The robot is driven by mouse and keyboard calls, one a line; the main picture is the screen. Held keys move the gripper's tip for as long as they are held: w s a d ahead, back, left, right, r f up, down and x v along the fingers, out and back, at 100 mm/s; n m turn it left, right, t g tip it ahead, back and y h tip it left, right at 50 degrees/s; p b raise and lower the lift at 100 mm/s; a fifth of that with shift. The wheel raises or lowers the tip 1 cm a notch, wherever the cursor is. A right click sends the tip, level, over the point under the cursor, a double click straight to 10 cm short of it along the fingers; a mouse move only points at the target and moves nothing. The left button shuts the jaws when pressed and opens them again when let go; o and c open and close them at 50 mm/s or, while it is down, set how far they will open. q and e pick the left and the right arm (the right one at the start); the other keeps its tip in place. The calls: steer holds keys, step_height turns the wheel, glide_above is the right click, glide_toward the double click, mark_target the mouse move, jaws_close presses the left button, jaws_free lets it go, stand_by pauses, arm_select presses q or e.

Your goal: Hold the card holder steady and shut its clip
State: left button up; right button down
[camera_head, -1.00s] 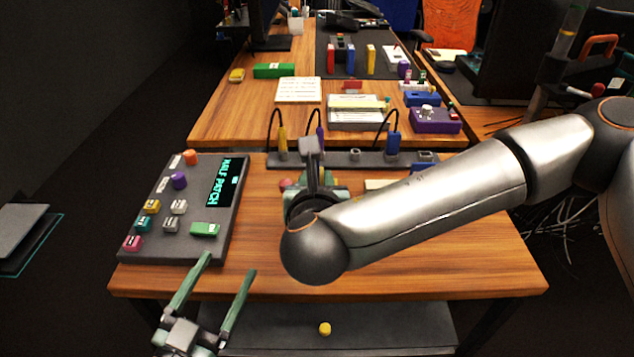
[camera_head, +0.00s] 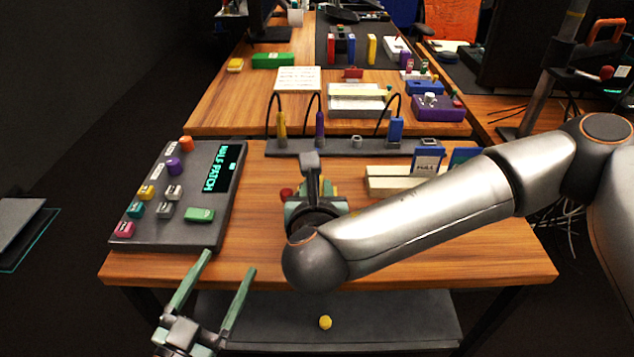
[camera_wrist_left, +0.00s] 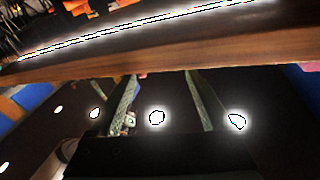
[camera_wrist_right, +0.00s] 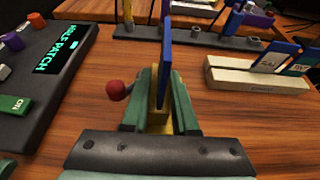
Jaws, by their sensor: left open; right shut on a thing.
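My right gripper (camera_head: 322,190) is low over the near table, mostly hidden by its own wrist in the head view. In the right wrist view, the right gripper (camera_wrist_right: 163,97) is shut on a narrow yellow piece (camera_wrist_right: 157,118), seemingly part of the card holder. A thin upright blue plate (camera_wrist_right: 166,60) stands at that piece. A red ball knob (camera_wrist_right: 116,90) on a dark stem, perhaps the clip's, sticks out to the left; it also shows in the head view (camera_head: 286,194). I cannot tell how far the clip is shut. My left gripper (camera_head: 229,262) is open and empty before the table's front edge.
A dark control panel (camera_head: 225,215) with coloured knobs and a lit display lies left. A cream rack (camera_wrist_right: 245,82) with blue cards (camera_wrist_right: 270,58) stands right. Behind is a grey bar (camera_head: 345,150) with cabled plugs. A yellow knob (camera_head: 325,322) lies on the lower shelf.

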steer(key=shift+f+b, duration=0.95)
steer(key=shift+f, duration=0.9)
steer(key=shift+f, duration=0.4)
